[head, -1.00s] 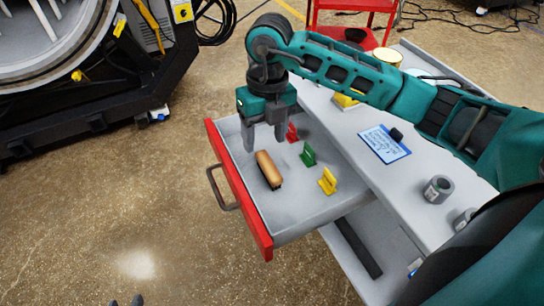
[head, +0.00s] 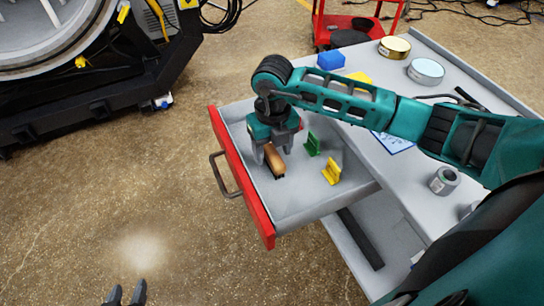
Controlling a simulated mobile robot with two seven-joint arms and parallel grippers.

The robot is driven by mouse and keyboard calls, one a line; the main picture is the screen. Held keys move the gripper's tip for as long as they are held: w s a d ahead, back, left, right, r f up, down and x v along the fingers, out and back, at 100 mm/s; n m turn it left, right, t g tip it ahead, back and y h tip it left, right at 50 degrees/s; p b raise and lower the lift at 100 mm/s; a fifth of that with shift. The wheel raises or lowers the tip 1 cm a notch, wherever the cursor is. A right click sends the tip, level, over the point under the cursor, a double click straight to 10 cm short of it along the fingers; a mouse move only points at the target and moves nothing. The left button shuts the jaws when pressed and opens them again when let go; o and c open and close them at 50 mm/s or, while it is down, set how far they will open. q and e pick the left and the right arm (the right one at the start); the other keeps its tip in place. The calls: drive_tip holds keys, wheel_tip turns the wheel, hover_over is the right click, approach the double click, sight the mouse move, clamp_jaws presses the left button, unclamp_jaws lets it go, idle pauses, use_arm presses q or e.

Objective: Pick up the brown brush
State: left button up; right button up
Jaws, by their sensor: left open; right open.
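The brown brush (head: 275,161) lies in the open drawer (head: 300,202), with a tan wooden back and dark bristles below. My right gripper (head: 273,152) is open and points down over the brush's far end. Its fingers are at either side of that end and partly hide it; I cannot tell whether they touch it. My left gripper (head: 126,294) shows only as two dark fingertips at the bottom edge, open and empty, far from the drawer.
A green clip (head: 312,145) and a yellow clip (head: 332,171) stand in the drawer right of the brush. The red drawer front (head: 240,180) has a grey handle (head: 223,176). The worktop holds a blue block (head: 331,60), tape rolls (head: 426,71) and a grey cylinder (head: 444,180).

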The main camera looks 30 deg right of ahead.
sight(273, 154)
drive_tip(key=shift+f, duration=1.2)
drive_tip(key=shift+c, duration=0.3)
drive_tip(key=c, duration=1)
drive_tip(key=shift+r, duration=0.15)
wheel_tip(273, 154, up, 20)
drive_tip(key=shift+f+p, duration=0.1)
drive_tip(key=shift+p, duration=0.7)
